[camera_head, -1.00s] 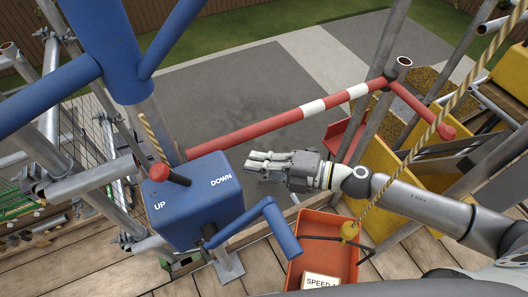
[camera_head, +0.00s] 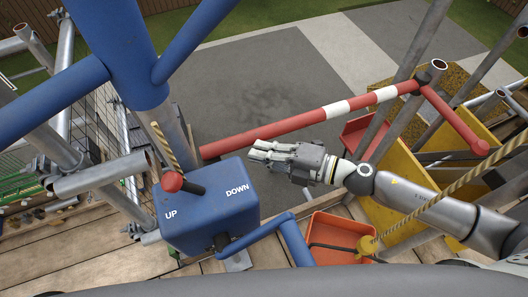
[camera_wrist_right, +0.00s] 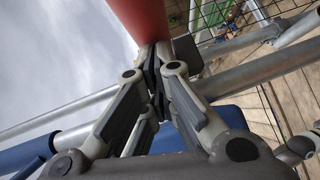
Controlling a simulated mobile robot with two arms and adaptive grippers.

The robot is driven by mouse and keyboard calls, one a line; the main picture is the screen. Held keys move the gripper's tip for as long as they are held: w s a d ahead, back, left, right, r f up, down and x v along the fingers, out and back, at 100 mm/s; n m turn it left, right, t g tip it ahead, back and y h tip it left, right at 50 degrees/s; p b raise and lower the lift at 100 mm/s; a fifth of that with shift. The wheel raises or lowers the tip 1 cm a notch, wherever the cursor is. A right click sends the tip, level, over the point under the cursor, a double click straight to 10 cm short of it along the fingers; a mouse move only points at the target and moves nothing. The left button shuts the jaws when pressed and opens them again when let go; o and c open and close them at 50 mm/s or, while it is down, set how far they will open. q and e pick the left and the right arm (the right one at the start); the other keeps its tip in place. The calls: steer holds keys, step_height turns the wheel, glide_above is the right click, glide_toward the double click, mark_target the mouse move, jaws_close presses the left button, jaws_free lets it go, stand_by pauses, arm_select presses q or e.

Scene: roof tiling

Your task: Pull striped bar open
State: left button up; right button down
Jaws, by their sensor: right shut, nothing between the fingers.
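The red and white striped bar (camera_head: 314,120) spans from beside the blue control box to a pivot on the scaffold pole at upper right. A red arm bends down from that pivot to a knob. My right gripper (camera_head: 254,152) is below the bar near its left part, pointing left. In the right wrist view its fingers (camera_wrist_right: 157,62) are closed together, with the red bar (camera_wrist_right: 140,18) just beyond the tips. Nothing shows between the fingers. Whether the tips touch the bar cannot be told. My left gripper is not in view.
The blue control box (camera_head: 206,207) marked UP and DOWN, with a red-knobbed lever (camera_head: 182,184) and blue crank (camera_head: 270,229), stands left of the gripper. An orange bin (camera_head: 331,236) is below my right arm. A rope (camera_head: 445,198) crosses at right.

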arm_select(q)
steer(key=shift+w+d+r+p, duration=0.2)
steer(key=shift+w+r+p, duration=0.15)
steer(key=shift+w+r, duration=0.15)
arm_select(e)
steer(key=w+a+t, duration=0.1)
steer(key=w+a, duration=0.1)
steer(key=w, duration=0.7)
steer(key=w+a+m+t+h, duration=0.1)
steer(key=w+a, duration=0.1)
steer(key=w, duration=0.8)
steer(key=shift+a+m, duration=0.2)
steer(key=shift+m, duration=0.1)
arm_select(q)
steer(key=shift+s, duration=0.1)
arm_select(e)
steer(key=shift+r, duration=0.1)
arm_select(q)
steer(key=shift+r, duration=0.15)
